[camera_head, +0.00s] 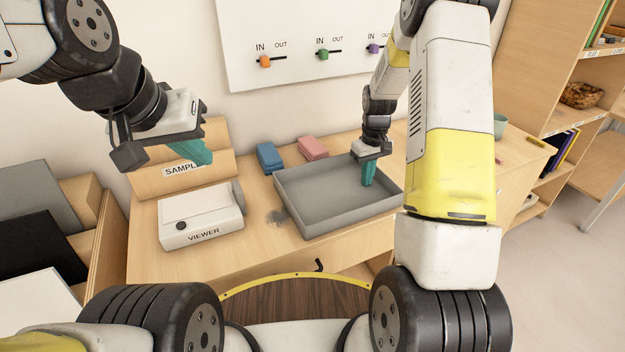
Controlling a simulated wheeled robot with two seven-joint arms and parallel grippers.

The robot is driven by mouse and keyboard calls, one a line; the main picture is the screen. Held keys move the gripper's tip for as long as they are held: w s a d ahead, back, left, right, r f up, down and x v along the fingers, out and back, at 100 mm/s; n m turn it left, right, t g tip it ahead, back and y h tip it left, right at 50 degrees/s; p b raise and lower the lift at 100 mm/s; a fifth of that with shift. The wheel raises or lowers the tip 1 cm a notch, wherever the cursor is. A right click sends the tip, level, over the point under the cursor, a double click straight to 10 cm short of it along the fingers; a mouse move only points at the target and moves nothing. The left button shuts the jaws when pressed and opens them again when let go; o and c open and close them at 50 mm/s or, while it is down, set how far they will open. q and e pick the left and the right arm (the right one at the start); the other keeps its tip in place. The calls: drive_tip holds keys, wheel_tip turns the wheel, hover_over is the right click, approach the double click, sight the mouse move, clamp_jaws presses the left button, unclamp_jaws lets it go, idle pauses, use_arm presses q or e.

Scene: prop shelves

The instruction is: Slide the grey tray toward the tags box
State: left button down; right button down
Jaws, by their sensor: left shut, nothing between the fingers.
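The grey tray (350,222) is a shallow, empty open box lying on the wooden table, right of its middle. My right gripper (366,181) has its teal fingers pointing down at the tray's far right part. They appear inside or just above it, and touch cannot be made out. Whether these fingers are apart is unclear. My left gripper (204,160) is shut and empty, raised in front of the wooden box lettered "SAMPL" (150,184), far from the tray. I can read no tags label on any box; my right arm hides part of the table's right side.
Blue (269,158) and pink (313,149) blocks lie behind the tray. A wooden shelf unit (532,85) stands at right. A board with sliders hangs behind.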

sight(387, 177)
drive_tip(key=shift+w+d+f, duration=0.15)
drive_tip(key=shift+d+f, duration=0.1)
drive_tip(key=shift+d, duration=0.85)
drive_tip(key=shift+w+d+f, duration=0.2)
drive_tip(key=shift+d, duration=0.85)
drive_tip(key=shift+w+d+f, duration=0.15)
drive_tip(key=shift+d+f, duration=0.1)
drive_tip(key=shift+d, duration=0.85)
drive_tip(key=shift+w+d, duration=0.15)
drive_tip(key=shift+d, duration=0.2)
drive_tip(key=shift+w+d, duration=0.55)
drive_tip(key=shift+d, duration=0.95)
drive_tip(key=shift+w+d, duration=0.5)
drive_tip(key=shift+d, duration=0.95)
drive_tip(key=shift+w+d, duration=0.55)
drive_tip(key=shift+d, duration=0.95)
drive_tip(key=shift+a, duration=0.1)
drive_tip(key=shift+s+a, duration=0.25)
drive_tip(key=shift+a, duration=0.35)
drive_tip(key=shift+a+r, duration=0.15)
drive_tip(key=shift+r, duration=0.15)
drive_tip(key=shift+w+a+r, duration=0.1)
drive_tip(key=shift+w+r, duration=0.05)
drive_tip(key=shift+r, duration=0.95)
drive_tip(key=shift+w+r, duration=0.15)
drive_tip(key=shift+r, duration=3.15)
